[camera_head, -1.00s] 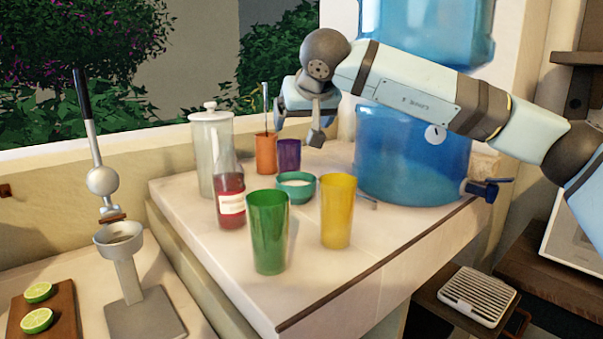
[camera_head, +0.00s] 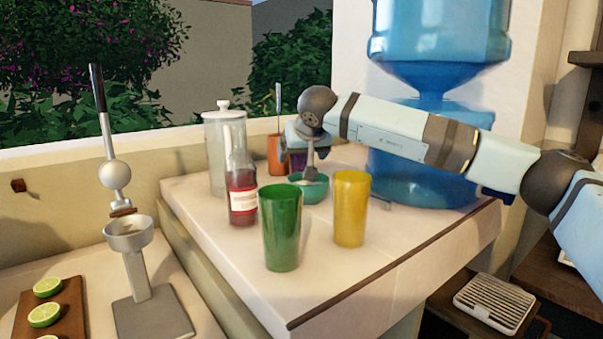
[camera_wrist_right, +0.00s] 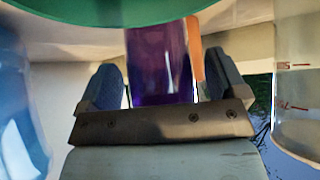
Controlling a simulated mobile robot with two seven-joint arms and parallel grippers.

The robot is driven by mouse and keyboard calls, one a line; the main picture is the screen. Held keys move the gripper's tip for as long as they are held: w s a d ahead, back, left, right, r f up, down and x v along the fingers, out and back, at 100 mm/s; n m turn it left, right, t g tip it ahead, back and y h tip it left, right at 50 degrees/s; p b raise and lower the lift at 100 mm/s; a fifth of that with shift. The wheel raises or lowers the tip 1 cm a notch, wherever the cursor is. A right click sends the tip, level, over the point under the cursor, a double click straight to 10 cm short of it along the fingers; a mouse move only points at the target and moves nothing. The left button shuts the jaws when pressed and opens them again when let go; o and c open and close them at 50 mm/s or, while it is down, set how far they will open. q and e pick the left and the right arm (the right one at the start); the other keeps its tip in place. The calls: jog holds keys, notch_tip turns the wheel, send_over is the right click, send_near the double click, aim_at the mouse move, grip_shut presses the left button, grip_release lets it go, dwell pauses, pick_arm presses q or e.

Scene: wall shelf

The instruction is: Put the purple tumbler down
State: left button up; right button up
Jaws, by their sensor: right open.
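The purple tumbler (camera_head: 297,161) is at the back of the white counter, mostly hidden behind my right gripper (camera_head: 309,160) in the head view. In the right wrist view, the purple tumbler (camera_wrist_right: 160,65) is between the two fingers of my right gripper (camera_wrist_right: 163,82). The fingers are open, with a visible gap on the left side; on the right, the orange cup's edge shows between finger and tumbler. The tumbler's base is hidden in the head view. My left gripper is not in view.
A teal bowl (camera_head: 313,191) stands just in front of the gripper, with an orange cup (camera_head: 276,158) beside it. Yellow (camera_head: 350,210) and green (camera_head: 282,230) tumblers, a red bottle (camera_head: 242,190), a lidded jar (camera_head: 215,150) and a blue water dispenser (camera_head: 430,170) crowd the counter. Its front right is clear.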

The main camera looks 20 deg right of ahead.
jog(key=c, duration=1.2)
jog(key=shift+r, duration=0.3)
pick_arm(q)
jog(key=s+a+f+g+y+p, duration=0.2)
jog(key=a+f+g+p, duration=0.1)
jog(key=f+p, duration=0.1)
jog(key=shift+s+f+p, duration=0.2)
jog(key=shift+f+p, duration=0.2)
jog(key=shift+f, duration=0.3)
pick_arm(e)
notch_tip(320, 180, up, 19)
jog(key=shift+r, duration=0.2)
